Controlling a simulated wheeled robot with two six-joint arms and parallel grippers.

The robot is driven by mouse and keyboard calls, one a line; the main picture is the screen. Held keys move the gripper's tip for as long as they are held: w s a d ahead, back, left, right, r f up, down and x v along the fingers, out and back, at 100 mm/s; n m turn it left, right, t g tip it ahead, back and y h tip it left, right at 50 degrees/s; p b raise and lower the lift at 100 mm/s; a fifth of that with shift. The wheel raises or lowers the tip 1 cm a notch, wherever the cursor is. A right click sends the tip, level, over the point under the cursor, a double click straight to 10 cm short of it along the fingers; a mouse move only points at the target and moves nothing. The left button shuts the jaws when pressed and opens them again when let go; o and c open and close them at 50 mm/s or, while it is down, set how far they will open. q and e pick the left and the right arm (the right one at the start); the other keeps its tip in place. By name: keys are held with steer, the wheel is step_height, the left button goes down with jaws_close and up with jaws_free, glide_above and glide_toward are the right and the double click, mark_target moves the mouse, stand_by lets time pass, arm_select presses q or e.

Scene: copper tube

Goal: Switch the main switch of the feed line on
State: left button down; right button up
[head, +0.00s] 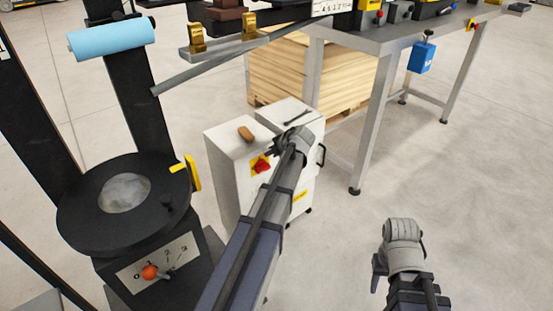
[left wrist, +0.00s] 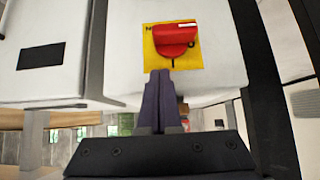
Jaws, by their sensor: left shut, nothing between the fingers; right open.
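The main switch is a red rotary knob on a yellow plate (head: 261,166), on the front of a white cabinet (head: 228,160). In the left wrist view the red knob (left wrist: 175,34) fills the upper middle, with its handle lying roughly crosswise in the picture. Part of a letter and a dark mark show on the plate around it. My left gripper (head: 277,148) is at the cabinet by the switch. Its shut, empty fingers (left wrist: 160,85) point at the knob, their tips just below the plate; I cannot tell whether they touch. My right gripper (head: 377,268) is open, low over the floor.
A black round machine with an orange-knobbed selector (head: 150,272) stands left. A grey workbench (head: 375,45) and wooden stack (head: 290,70) are behind. Floor at the right is clear.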

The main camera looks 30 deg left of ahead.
mark_target(266, 163)
arm_select(q)
steer(key=shift+d+f+b, duration=0.1)
steer(key=shift+f+b, duration=1.25)
steer(key=shift+f, duration=0.55)
arm_select(e)
steer(key=shift+f, duration=1.9)
steer(key=shift+d, duration=0.1)
